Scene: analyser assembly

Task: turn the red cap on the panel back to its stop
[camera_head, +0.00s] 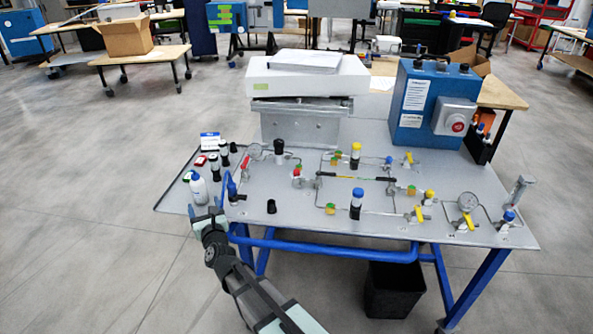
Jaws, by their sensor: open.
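A small red cap (297,170) sits on a metal fitting on the grey panel (300,222), left of the middle. A second red part (245,162) shows on a fitting to its left, near a gauge; it is too small to tell its shape. My gripper (206,212) is at the left front edge of the panel, below and left of both red parts and apart from them. It is open, and I see nothing held in it. How far the red cap is turned cannot be made out.
A white bottle (198,189) stands close behind my gripper, and a blue-capped fitting (232,188) is just right of it. Black-topped cylinders (213,166) stand at the left. A blue box (432,104) with a red button stands at the back right.

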